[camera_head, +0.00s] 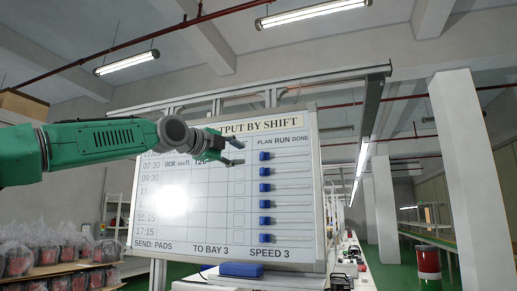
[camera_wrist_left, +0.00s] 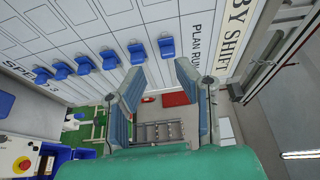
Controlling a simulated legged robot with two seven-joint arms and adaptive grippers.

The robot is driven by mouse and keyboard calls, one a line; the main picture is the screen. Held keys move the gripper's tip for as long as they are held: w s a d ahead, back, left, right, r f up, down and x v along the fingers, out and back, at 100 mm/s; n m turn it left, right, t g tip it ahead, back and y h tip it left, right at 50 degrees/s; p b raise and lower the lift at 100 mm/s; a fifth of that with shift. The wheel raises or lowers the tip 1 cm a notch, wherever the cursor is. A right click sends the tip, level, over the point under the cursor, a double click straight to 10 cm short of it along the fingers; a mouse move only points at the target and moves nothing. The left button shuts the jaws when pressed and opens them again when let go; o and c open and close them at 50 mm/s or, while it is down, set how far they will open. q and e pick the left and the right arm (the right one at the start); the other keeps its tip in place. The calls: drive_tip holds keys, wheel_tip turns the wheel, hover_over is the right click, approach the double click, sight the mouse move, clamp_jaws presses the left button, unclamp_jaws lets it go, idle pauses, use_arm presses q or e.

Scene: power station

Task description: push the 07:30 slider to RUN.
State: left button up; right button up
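A white board headed "OUTPUT BY SHIFT" (camera_head: 215,262) stands in front of me. It has a column of blue sliders at its right, under PLAN. The 07:30 slider (camera_head: 264,156) is the top one and stands at PLAN, left of RUN. In the left wrist view it appears to be the blue slider (camera_wrist_left: 166,47) nearest the fingers. My left gripper (camera_head: 238,152) is open and empty, its two fingers apart. It lies left of the top slider in the head view, apart from it. The open fingers also show in the left wrist view (camera_wrist_left: 160,68). My right gripper is out of view.
Several more blue sliders (camera_head: 264,203) line up below the top one, all at PLAN. A blue object (camera_head: 241,269) lies below the board. A grey metal frame (camera_head: 372,110) stands around the board. Shelves with bagged goods (camera_head: 60,258) are at lower left.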

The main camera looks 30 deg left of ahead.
sight(261, 156)
use_arm(q)
drive_tip(key=w+d+p, duration=0.1)
drive_tip(key=w+p, duration=0.3)
drive_tip(key=w, duration=0.1)
drive_tip(key=w+d+p, duration=0.1)
drive_tip(key=w+p, duration=0.1)
drive_tip(key=shift+w+d+r, duration=0.3)
drive_tip(key=shift+w+a, duration=0.1)
drive_tip(key=shift+a, duration=0.1)
drive_tip(key=shift+s+a, duration=0.15)
drive_tip(key=shift+s, duration=0.05)
